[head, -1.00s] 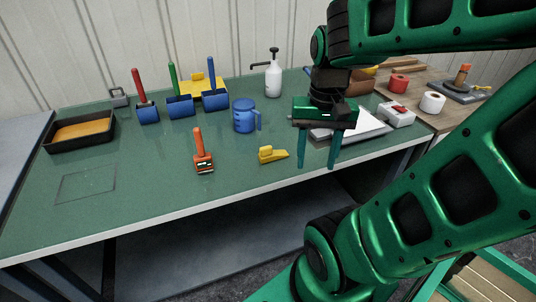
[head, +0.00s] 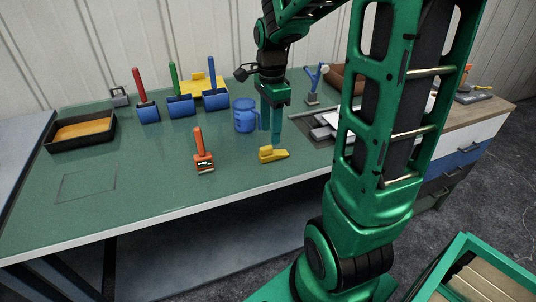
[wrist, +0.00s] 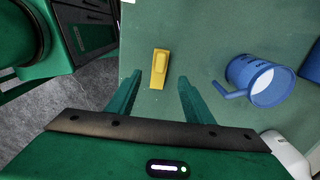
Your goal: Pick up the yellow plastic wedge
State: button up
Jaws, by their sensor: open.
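The yellow plastic wedge (head: 272,154) lies on the green bench top near its front edge, with a raised block at its left end. In the wrist view the wedge (wrist: 159,68) lies beyond the fingertips, roughly centred between them. My gripper (head: 271,134) points down above the bench, just behind and above the wedge in the head view. In the wrist view my gripper (wrist: 158,86) has its fingers wide apart with nothing between them. The wedge is apart from the fingers.
A blue measuring jug (head: 244,115) stands just left of my gripper; it also shows in the wrist view (wrist: 262,82). Blue scoops and a black tray (head: 80,131) are further left. Bench top at front left is clear.

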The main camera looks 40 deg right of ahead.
aim_at(271, 145)
jog(key=shift+f, duration=4)
jog(key=c, duration=1.1)
jog(key=shift+r, duration=0.1)
jog(key=shift+c, duration=0.2)
